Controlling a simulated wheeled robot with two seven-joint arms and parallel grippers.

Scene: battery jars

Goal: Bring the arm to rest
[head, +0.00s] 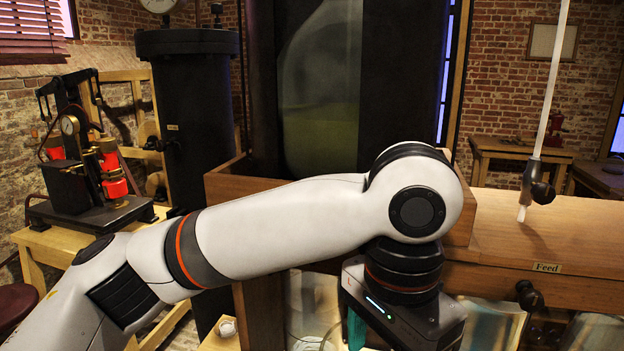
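My white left arm comes in from the left, crosses the middle of the head view and bends down at the wrist. The dark body of my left gripper (405,312) hangs at the bottom edge of the view, right of centre. Its fingers are not visible, so I cannot tell whether it is open or holds anything. Glass jars stand behind and beside it, one at the left (312,305) and others at the right (490,322). My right gripper is not in view.
A wooden beam (545,235) with a "Feed" label (547,267) runs to the right. A clear rod (550,95) rises above it, with a black clamp (539,185). A tall black cylinder (195,125) and an apparatus with red parts (90,165) stand at the left.

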